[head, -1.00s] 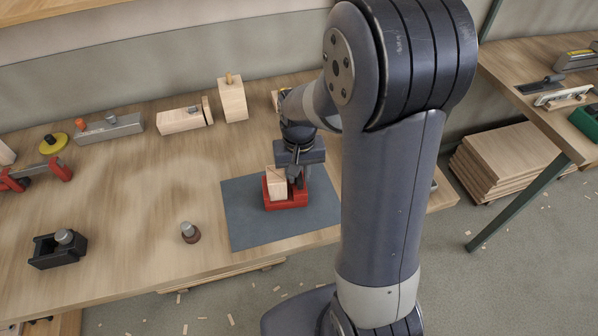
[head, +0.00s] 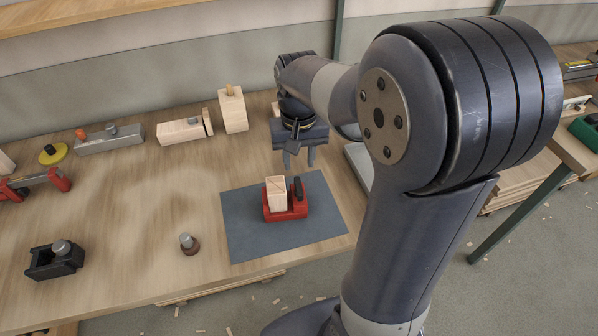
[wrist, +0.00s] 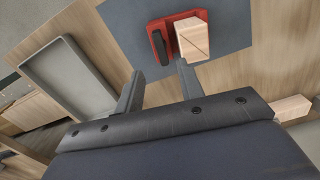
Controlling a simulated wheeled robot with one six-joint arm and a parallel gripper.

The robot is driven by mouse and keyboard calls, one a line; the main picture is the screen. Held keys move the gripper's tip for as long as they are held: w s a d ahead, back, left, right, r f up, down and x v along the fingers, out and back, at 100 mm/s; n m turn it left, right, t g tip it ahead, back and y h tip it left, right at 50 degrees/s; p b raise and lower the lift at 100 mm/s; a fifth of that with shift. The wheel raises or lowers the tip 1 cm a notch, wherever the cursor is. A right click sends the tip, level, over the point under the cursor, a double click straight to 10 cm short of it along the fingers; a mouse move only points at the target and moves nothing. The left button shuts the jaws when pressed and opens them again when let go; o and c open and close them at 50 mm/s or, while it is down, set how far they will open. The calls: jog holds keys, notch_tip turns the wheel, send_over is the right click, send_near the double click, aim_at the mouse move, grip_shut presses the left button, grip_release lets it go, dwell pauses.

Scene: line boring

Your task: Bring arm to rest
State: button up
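My gripper (head: 296,162) is raised above the bench behind the blue-grey mat (head: 245,236), clear of the things on it. In the wrist view its two fingers (wrist: 158,82) stand apart with nothing between them. A red holder with a black upright part (head: 287,212) sits on the mat, and a light wooden block (head: 276,193) stands upright in it. The holder (wrist: 170,22) and the block (wrist: 194,38) also show beyond the fingertips in the wrist view.
A grey tray (head: 357,165) lies right of the mat, partly behind my arm. Wooden blocks (head: 233,112), a grey plane (head: 108,139), a red clamp (head: 38,183) and a black box (head: 52,262) stand on the bench. A small knobbed piece (head: 188,243) stands left of the mat.

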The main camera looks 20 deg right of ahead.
aim_at(299, 188)
jog(key=shift+r, duration=0.75)
jog(key=shift+f, duration=0.15)
notch_tip(299, 188, down, 11)
jog(key=shift+r+p, duration=0.1)
jog(key=shift+p, duration=0.25)
jog(key=shift+r+n, duration=0.1)
jog(key=shift+n, duration=0.8)
